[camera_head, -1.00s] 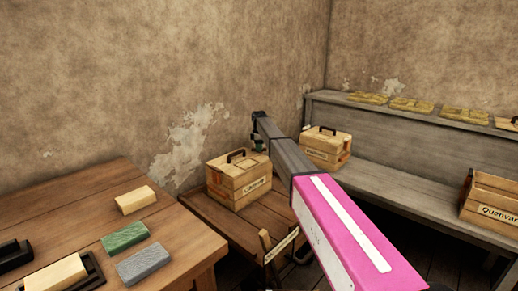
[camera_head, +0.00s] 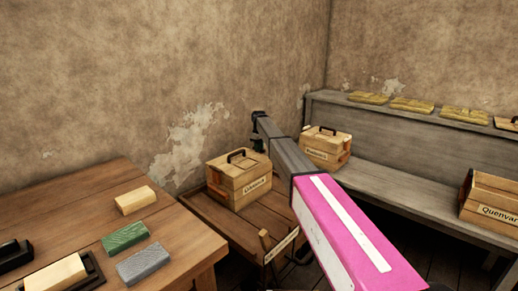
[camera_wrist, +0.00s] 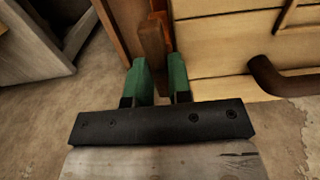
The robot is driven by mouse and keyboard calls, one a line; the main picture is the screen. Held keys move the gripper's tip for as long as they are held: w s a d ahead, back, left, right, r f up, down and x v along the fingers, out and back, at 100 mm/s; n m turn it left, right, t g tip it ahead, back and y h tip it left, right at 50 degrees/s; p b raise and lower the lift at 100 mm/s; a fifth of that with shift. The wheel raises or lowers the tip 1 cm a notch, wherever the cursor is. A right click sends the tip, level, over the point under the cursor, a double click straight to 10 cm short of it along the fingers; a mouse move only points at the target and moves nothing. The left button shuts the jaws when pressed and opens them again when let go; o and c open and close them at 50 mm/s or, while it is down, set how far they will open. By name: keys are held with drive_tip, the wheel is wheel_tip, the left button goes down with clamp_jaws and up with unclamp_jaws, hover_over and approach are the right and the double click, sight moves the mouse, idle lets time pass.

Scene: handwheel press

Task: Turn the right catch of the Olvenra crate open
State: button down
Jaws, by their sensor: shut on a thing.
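A pale wooden crate (camera_head: 240,188) with a dark handle (camera_head: 237,154) stands on a low wooden table beside the wall; its label is too blurred to read surely. In the wrist view its planks (camera_wrist: 225,55) fill the upper right, with the handle (camera_wrist: 275,80) at the right. My gripper (camera_wrist: 161,78) has green fingers, shut on a brown wooden catch (camera_wrist: 152,48) at the crate's edge. The catch points along the fingers, with a strip of orange beside it. In the head view my gripper is at the crate's far side, mostly hidden by my arm.
A grey bench (camera_head: 390,180) on the right holds another crate (camera_head: 325,148) and a crate labelled Quenvar (camera_head: 490,200). A brown table (camera_head: 75,225) at the left front carries a green block (camera_head: 125,236), a grey block (camera_head: 140,263) and pale blocks.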

idle(0.3)
drive_tip(key=c, duration=1)
unclamp_jaws()
drive_tip(key=shift+c, duration=0.2)
drive_tip(key=shift+r, duration=0.15)
wheel_tip(320, 180, up, 11)
drive_tip(key=shift+f, duration=0.2)
